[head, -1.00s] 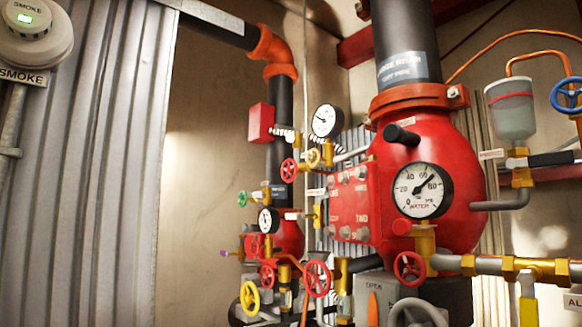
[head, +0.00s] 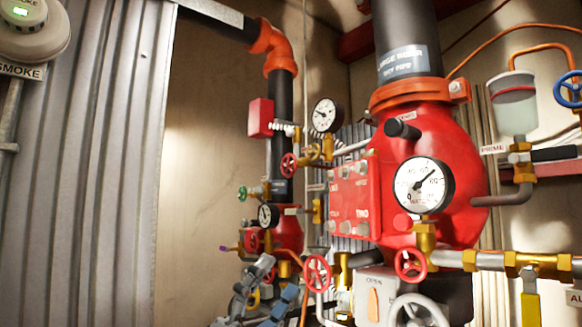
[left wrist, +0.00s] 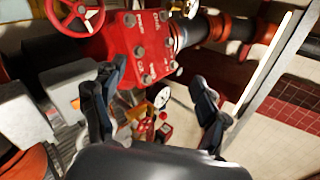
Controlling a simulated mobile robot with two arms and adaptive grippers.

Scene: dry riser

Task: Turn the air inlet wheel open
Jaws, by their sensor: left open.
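I cannot tell which of the hand wheels is the air inlet wheel; no label for it can be read. In the head view a red wheel (head: 317,273) sits low on the smaller riser's pipework, another red wheel (head: 290,166) is higher up, and a third (head: 410,265) is below the large water gauge. A small green wheel (head: 242,193) is at the left. My left gripper (head: 276,278) is low, left of the low red wheel and apart from it. In the left wrist view its fingers (left wrist: 156,103) are spread and empty. My right gripper is out of view.
The big red valve body (head: 450,185) and its water gauge (head: 422,186) stand on the right. A grey wheel (head: 418,312) is at the bottom, a blue wheel (head: 570,90) at upper right. A corrugated wall (head: 85,170) fills the left. Pipes and gauges crowd the gripper's right side.

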